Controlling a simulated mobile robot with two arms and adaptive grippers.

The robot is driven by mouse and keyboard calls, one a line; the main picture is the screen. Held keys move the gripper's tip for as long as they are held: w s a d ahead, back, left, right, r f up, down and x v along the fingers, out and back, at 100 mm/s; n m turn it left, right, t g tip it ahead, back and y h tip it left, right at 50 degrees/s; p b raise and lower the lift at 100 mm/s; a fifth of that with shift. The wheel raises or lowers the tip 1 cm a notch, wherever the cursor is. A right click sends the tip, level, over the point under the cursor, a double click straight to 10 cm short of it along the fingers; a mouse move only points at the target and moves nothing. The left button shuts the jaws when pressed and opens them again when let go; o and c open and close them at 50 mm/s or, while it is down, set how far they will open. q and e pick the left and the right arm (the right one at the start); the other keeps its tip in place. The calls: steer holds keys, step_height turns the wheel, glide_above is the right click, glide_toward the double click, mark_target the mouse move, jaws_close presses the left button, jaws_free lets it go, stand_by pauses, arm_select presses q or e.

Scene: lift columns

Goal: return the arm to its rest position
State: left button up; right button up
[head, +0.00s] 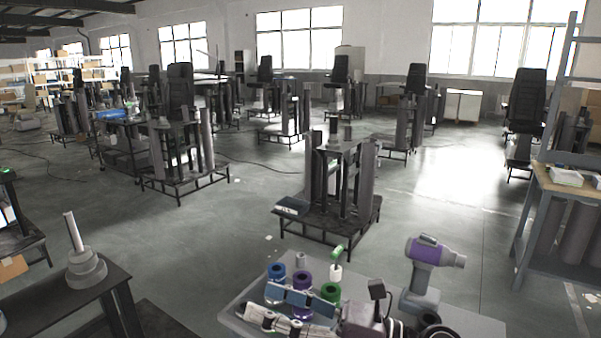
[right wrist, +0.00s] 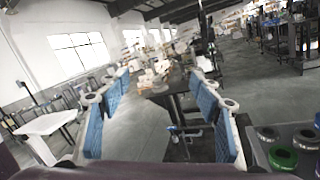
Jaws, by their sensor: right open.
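My right gripper (head: 283,312) shows at the bottom of the head view, over the near grey table, its pale fingers and blue pads pointing left. In the right wrist view my right gripper (right wrist: 158,112) has its two blue-padded fingers spread wide apart. Nothing is between them but a view of the floor and stands farther off. My right wrist and arm are partly cut off by the bottom edge of the head view. My left gripper is not in view.
The near grey table (head: 233,318) holds blue (head: 276,271), purple (head: 302,283) and green (head: 330,292) ringed parts and a purple-grey drill-like tool (head: 424,262) close to my right arm. A dark table (head: 100,292) stands at left. Open floor (head: 215,240) lies beyond.

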steer(key=w+d+m+t+h, duration=0.35)
steer(key=d+m+t, duration=0.3)
steer(key=m, duration=0.45)
steer(key=w+d+m+t+h, duration=0.3)
steer(key=d+m+t+h, duration=0.2)
steer(key=m+t, duration=0.45)
steer(key=s+d+f+m+g+h, duration=0.2)
steer(key=d+f+m+g+h, duration=0.3)
steer(key=f+m, duration=0.35)
steer(key=s+d+f+m+g+h, duration=0.2)
steer(key=d+f+m+h, duration=0.3)
steer(key=d+f+m, duration=0.3)
steer(key=s+f+m+g, duration=0.4)
steer(key=s+f+g, duration=0.2)
steer(key=s+f, duration=0.5)
steer(key=s+f+m+g, duration=0.45)
steer(key=s+f, duration=0.25)
steer(key=s, duration=0.7)
step_height(320, 180, down, 28)
steer(key=s+n+g, duration=0.1)
steer(key=s+g, duration=0.1)
steer(key=s+d+f, duration=0.1)
steer(key=s+f, duration=0.6)
steer(key=s, duration=0.1)
steer(key=s+d+f, duration=0.2)
steer(key=s+f, duration=0.5)
steer(key=s, duration=0.1)
steer(key=shift+s+d+f+g, duration=0.3)
steer(key=shift+s+g, duration=0.05)
steer(key=shift+g, duration=0.1)
